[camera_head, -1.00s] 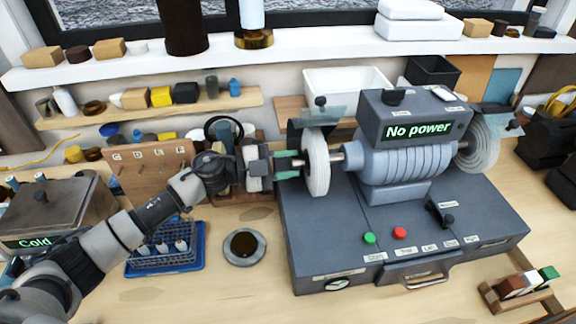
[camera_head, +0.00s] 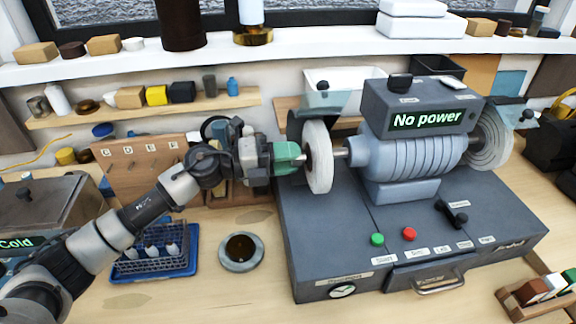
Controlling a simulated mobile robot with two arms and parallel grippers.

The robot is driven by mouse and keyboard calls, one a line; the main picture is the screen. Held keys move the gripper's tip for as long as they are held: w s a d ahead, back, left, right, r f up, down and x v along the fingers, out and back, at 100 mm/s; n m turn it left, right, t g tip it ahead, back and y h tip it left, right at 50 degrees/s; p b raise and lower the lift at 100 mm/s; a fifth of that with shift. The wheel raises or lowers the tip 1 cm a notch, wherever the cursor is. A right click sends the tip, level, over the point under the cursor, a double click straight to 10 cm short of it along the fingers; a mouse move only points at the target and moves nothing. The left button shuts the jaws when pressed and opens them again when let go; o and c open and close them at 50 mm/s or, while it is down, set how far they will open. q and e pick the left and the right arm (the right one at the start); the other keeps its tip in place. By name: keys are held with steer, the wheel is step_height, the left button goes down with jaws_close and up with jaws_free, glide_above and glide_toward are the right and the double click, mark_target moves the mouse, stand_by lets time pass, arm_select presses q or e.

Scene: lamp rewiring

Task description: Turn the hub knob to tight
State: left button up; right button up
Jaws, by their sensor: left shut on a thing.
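The grey bench grinder (camera_head: 405,160) stands on a dark grey base box, and its display reads "No power". A pale wheel (camera_head: 319,160) sits on its left end. My left gripper (camera_head: 290,155), with green fingertips, reaches in from the left at the wheel's hub. It is shut on the hub knob, which is mostly hidden behind the fingers. No marking for tight or loose shows on the knob. My right gripper is not in view.
A guard plate (camera_head: 325,100) sits above the left wheel, close over my gripper. A round dish (camera_head: 241,251), a blue tray (camera_head: 155,262) and a wooden letter board (camera_head: 140,170) stand to the left. The bench front is mostly clear.

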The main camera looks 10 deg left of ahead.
arm_select(q)
steer(key=shift+f+m+b, duration=0.1)
steer(key=shift+m+b, duration=2.45)
steer(key=shift+m, duration=0.55)
steer(key=o, duration=0.9)
steer(key=shift+b+v, duration=1.8)
steer(key=shift+v, duration=3.6)
